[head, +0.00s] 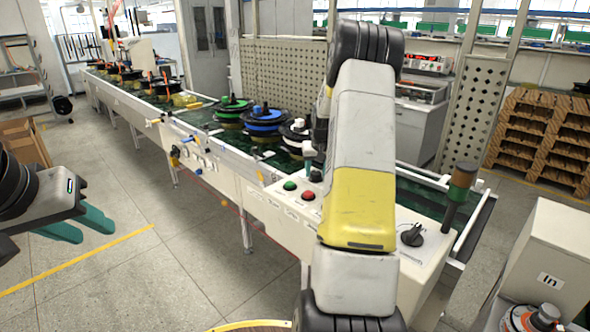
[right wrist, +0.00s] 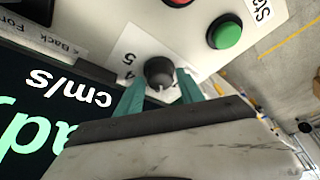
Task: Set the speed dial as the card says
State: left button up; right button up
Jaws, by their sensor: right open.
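The speed dial (right wrist: 159,71) is a small dark round knob on a pale panel in the right wrist view. Numbers 5 and 4 (right wrist: 128,67) are printed beside it, upside down in this view. My right gripper (right wrist: 162,80) is open, with a teal finger on either side of the dial; I cannot tell whether they touch it. My left gripper (head: 95,234) is open and empty at the left, over the floor. I cannot make out the card.
A green button (right wrist: 225,32) and a red button (head: 308,195) sit near the dial. A dark display (right wrist: 40,115) reads "cm/s" upside down. A black knob (head: 411,235) stands on the panel's right.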

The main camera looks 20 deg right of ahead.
jog(key=shift+w+f, duration=0.2)
jog(key=shift+f, duration=0.25)
grip_shut()
jog(key=m, duration=0.1)
jog(key=m+h, duration=0.1)
jog(key=m, duration=0.1)
jog(key=shift+a+m, duration=0.2)
jog(key=shift+m, duration=0.1)
jog(key=shift+w+m+g+h, duration=0.1)
jog(key=shift+m+g+h, duration=0.3)
jog(key=shift+m, duration=0.65)
jog(key=shift+m+g+h, duration=0.3)
jog(key=shift+m+g, duration=0.1)
jog(key=shift+m, duration=0.65)
